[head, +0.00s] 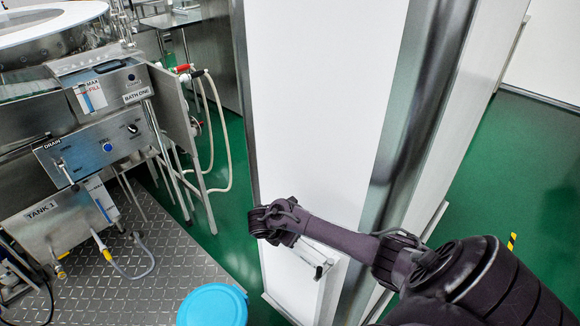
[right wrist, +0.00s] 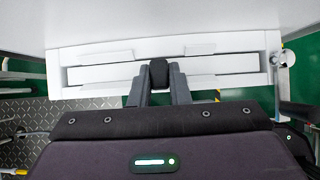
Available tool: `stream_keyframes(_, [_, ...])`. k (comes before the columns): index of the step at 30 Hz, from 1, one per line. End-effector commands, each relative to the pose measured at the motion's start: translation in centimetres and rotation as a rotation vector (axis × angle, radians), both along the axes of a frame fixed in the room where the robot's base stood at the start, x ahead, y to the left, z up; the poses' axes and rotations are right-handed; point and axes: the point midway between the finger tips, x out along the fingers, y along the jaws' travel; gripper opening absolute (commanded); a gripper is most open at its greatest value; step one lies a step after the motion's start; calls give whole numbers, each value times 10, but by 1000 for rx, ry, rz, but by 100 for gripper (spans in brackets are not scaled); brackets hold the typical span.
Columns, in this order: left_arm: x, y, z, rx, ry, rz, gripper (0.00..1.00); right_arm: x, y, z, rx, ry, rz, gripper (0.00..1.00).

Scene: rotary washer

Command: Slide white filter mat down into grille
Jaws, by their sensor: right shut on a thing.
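In the right wrist view, the grille (right wrist: 240,42) is a long white frame running across the picture. The white filter mat (right wrist: 100,73) shows as a pale strip lying lengthwise within the frame's opening. My right gripper (right wrist: 160,74) is at the middle of this strip, with its dark fingers shut on the mat; the fingers hide the part they hold. How deep the mat sits in the grille I cannot tell. In the head view, the white grille (head: 312,262) shows partly low on the tall white panel, beneath my right wrist. My left gripper is not in view.
The tall white panel (head: 310,100) with a metal edge (head: 408,100) fills the middle. Steel tanks (head: 100,140) with hoses stand left. A blue round lid (head: 212,306) is at the bottom. Green floor (head: 510,180) is clear on the right.

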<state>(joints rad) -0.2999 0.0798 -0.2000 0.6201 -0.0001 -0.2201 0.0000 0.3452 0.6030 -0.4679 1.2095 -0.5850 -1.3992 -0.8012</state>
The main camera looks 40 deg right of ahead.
Motion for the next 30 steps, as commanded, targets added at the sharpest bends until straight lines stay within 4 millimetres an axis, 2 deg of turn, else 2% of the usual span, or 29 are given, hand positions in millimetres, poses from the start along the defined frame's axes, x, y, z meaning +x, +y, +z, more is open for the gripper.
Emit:
stream_keyframes(3, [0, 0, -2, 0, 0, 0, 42, 0, 0, -2, -1, -1, -1, 0])
stream_keyframes(4, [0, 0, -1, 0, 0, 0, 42, 0, 0, -1, -1, -1, -1, 19])
stream_keyframes(9, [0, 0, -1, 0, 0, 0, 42, 0, 0, -1, 0, -1, -1, 41])
stream_keyframes(20, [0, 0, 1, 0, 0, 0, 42, 0, 4, 4, 2, 0, 2, 42])
stream_keyframes(30, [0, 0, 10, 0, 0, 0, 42, -2, 35, 49, 4, -2, 0, 42])
